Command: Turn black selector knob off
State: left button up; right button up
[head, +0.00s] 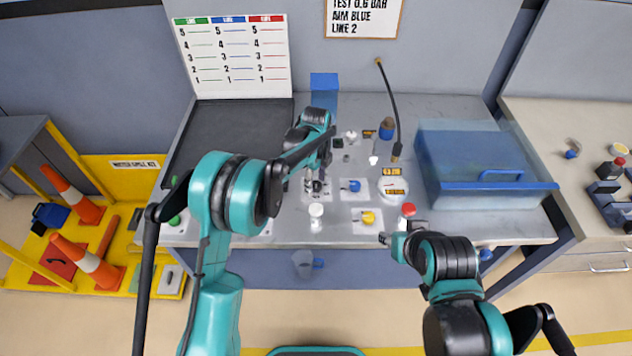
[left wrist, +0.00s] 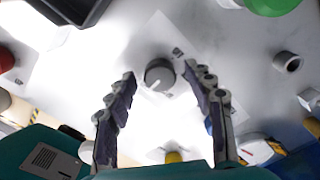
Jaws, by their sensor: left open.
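The black selector knob (left wrist: 160,74) sits on a pale panel, with a white pointer line running toward the lower left in the left wrist view. In the head view the knob (head: 317,186) is small and partly crowded by my gripper. My left gripper (left wrist: 160,71) is open, with one finger on each side of the knob. Clear gaps show between the fingers and the knob, and nothing is held. In the head view my left gripper (head: 312,180) hangs over the knob's panel. My right gripper (head: 391,239) is near the bench's front edge; its fingers are unclear.
A blue knob (head: 354,186), a yellow knob (head: 368,217), a round gauge (head: 393,189) and a white-capped part (head: 316,211) stand close by. A red-topped part (head: 408,210) is beside my right gripper. A blue bin (head: 470,190) takes up the bench's right side.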

pick_arm(q)
jog(key=c, duration=1.2)
jog(key=shift+o, duration=0.2)
